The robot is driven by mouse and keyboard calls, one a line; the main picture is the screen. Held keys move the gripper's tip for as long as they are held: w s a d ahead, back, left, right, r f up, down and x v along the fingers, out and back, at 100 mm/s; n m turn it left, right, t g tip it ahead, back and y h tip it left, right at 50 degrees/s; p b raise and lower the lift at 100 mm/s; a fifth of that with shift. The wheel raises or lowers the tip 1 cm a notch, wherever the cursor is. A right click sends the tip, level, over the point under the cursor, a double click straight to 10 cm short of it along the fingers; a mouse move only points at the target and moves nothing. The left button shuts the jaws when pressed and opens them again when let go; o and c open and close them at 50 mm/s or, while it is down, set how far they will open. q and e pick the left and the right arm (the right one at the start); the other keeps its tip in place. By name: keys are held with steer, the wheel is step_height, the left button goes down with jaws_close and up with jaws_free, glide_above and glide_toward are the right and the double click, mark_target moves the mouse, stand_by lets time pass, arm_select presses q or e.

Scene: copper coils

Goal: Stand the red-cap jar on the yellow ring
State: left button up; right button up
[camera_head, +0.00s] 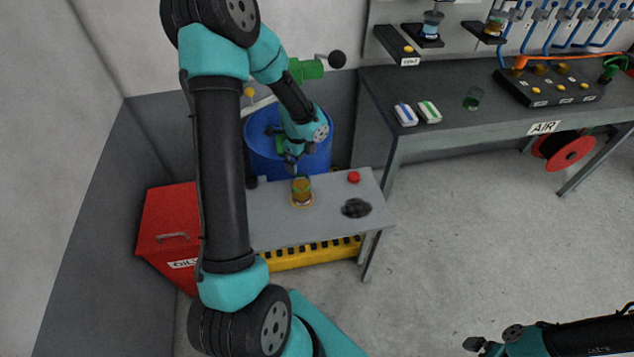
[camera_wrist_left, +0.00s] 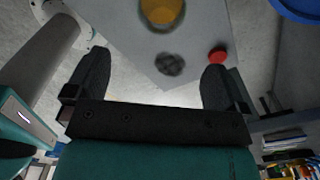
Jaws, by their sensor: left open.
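A jar with amber contents (camera_head: 302,186) stands upright on the grey table, with a yellow-orange ring (camera_head: 302,204) showing around its base. A small red round piece, maybe a cap (camera_head: 353,177), sits apart on the table to its right. My left gripper (camera_head: 292,166) is just above and behind the jar in the head view. In the left wrist view this gripper (camera_wrist_left: 152,75) is open and empty. The amber jar (camera_wrist_left: 162,12) is cut by the top edge there, and the red piece (camera_wrist_left: 217,56) is near the right finger. My right gripper (camera_head: 476,343) is small at the bottom.
A blue drum (camera_head: 258,150) stands behind, and a red bin (camera_head: 165,218) at left.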

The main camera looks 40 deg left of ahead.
arm_select(q)
steer(key=s+d+f+n+h, duration=0.1)
steer(key=s+d+f+n, duration=0.2)
steer(key=d, duration=0.6)
steer(key=s+d+f+n+h, duration=0.1)
steer(key=s+d+f+n, duration=0.2)
steer(key=d+f+n, duration=0.4)
steer(key=s+d+f+n+h, duration=0.1)
steer(key=s+d+f+n, duration=0.2)
steer(key=d, duration=0.8)
step_height(320, 180, down, 2)
steer(key=n, duration=0.4)
steer(key=shift+s+d+f+n+t+h, duration=0.2)
steer(key=shift+d+n+t+h, duration=0.1)
steer(key=shift+d+n+t, duration=0.1)
